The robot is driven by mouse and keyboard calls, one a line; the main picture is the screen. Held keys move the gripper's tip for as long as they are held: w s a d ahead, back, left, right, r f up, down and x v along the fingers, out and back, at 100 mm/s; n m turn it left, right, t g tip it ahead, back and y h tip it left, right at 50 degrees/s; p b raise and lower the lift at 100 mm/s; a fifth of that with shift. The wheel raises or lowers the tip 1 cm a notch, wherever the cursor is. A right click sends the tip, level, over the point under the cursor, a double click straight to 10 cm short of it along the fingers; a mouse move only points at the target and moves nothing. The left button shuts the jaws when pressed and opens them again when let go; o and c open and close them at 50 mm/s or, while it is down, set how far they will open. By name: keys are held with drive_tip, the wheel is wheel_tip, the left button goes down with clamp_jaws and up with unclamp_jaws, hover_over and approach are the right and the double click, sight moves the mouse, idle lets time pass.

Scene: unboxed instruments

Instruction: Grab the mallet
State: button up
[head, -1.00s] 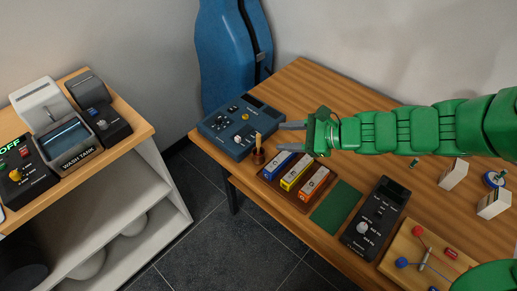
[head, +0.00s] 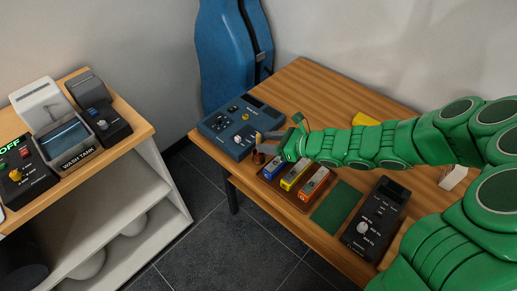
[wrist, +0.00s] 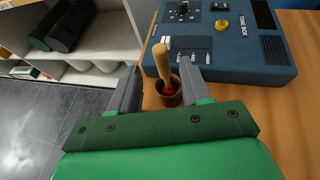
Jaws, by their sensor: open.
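The mallet (wrist: 162,68) has a pale wooden handle pointing up and a reddish lower end inside a small brown cup (wrist: 168,94). The cup stands on the wooden table beside the blue tone box. My gripper (wrist: 159,64) is open, with one grey finger on each side of the mallet handle in the wrist view. I see no clear contact between fingers and handle. In the head view, my gripper (head: 268,143) is at the cup (head: 258,157), and its fingers mostly hide the handle.
The blue tone box (head: 240,124) is just behind the cup. A tray of blue, yellow and orange bars (head: 290,196) lies beside it, with a green mat (head: 337,207) and a black device (head: 376,219) further right. A shelf unit (head: 125,210) stands left across a floor gap.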

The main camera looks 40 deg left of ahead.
drive_tip(key=shift+x, duration=2.9)
drive_tip(key=shift+w+a+r, duration=0.1)
drive_tip(key=shift+w, duration=0.1)
clamp_jaws()
